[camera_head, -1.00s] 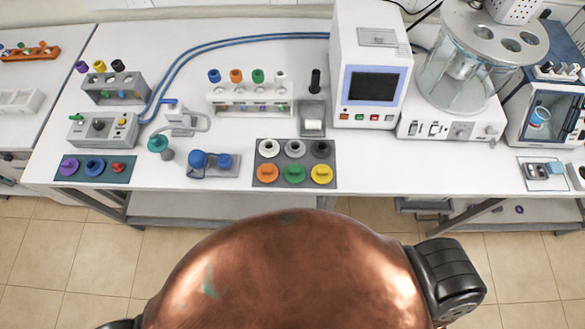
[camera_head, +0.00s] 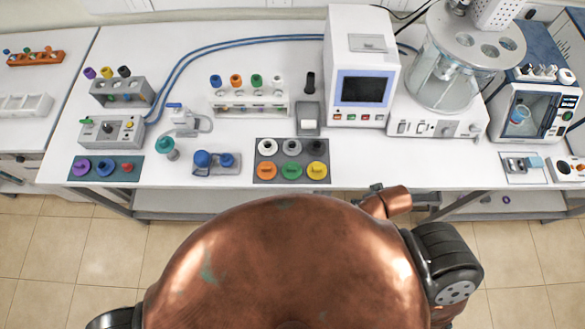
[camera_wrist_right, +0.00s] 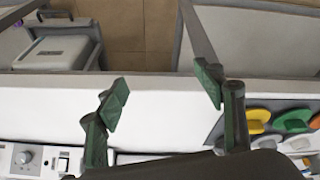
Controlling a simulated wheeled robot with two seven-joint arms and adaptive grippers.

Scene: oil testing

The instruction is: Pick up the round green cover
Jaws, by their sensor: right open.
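The round green cover (camera_head: 290,171) lies in the front row of a dark grey mat (camera_head: 258,156), between an orange cover (camera_head: 265,171) and a yellow cover (camera_head: 317,170). In the right wrist view the green cover (camera_wrist_right: 295,118) is near the right edge, with the yellow cover (camera_wrist_right: 258,115) beside it. My right gripper (camera_wrist_right: 162,95) is open and empty, with green fingers apart above the table's front edge, to one side of the mat. Part of my right arm shows in the head view beyond my copper body. My left gripper is out of view.
Behind the green cover are white, grey and black covers (camera_head: 291,147). A white instrument with a screen (camera_head: 362,90) and a glass vessel (camera_head: 440,80) stand to the right. Blue-capped items (camera_head: 214,160) sit left of the mat. The tabletop (camera_head: 400,165) right of the mat is clear.

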